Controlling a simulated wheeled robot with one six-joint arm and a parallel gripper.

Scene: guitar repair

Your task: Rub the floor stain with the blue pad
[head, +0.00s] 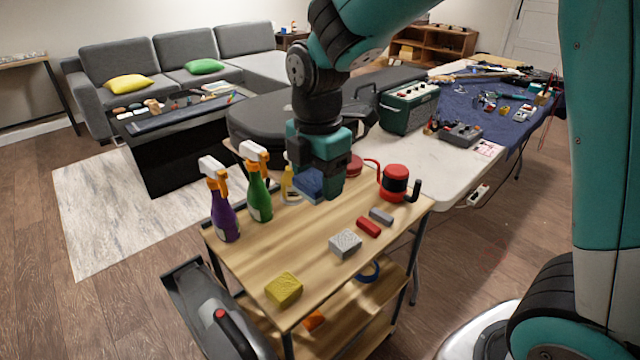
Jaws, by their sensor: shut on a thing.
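My gripper (322,188) is shut on the blue pad (308,183). It holds the pad over the back part of the wooden cart top (290,242), among the bottles and the red can. The fingers hide part of the pad, and I cannot tell whether its underside touches the cart. Faint reddish marks (490,254) show on the wooden floor to the right of the cart, near my base. They may be the floor stain, but they are too faint to be sure.
The cart top holds purple (223,215) and green (259,197) spray bottles, a yellow sponge (284,289), a grey block (345,243), a red block (368,226) and a red can (394,182). A white table (440,180) stands behind. Floor right of the cart is open.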

